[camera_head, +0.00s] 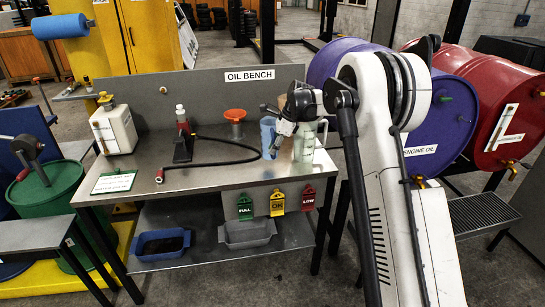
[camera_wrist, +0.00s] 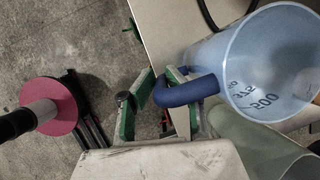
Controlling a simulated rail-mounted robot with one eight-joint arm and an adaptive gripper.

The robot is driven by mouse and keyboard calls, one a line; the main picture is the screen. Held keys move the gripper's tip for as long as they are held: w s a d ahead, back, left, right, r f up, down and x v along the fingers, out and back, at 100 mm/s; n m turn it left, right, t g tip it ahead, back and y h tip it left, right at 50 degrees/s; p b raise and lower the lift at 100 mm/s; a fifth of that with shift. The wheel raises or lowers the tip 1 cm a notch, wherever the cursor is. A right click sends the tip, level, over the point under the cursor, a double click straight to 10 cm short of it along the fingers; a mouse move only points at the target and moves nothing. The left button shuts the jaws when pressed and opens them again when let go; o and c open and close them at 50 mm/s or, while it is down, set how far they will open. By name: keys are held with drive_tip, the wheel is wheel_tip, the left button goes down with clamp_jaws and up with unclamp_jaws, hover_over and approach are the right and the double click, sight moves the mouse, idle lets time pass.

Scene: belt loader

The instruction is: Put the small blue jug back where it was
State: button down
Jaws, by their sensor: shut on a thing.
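The small blue jug (camera_head: 268,137) is at the right part of the oil bench, beside a larger pale green jug (camera_head: 305,143). My gripper (camera_head: 281,130) is at the blue jug's right side. In the wrist view, the blue jug (camera_wrist: 268,62) shows its open mouth and dark volume marks inside. Its dark blue handle (camera_wrist: 188,91) is between the green-padded fingers of my gripper (camera_wrist: 160,100), which is shut on it. The pale green jug (camera_wrist: 250,143) is close beside it. I cannot tell whether the blue jug's base touches the bench.
Trays stand on the shelf below. A blue-purple drum (camera_head: 437,108) is at the right.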

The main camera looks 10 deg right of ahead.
sight(272, 156)
drive_tip(key=shift+w+f, duration=0.5)
drive_tip(key=shift+w, duration=0.05)
drive_tip(key=shift+f, duration=1.8)
drive_tip(key=shift+f, duration=0.2)
drive_tip(key=c, duration=1.7)
unclamp_jaws()
drive_tip(key=shift+r, duration=0.1)
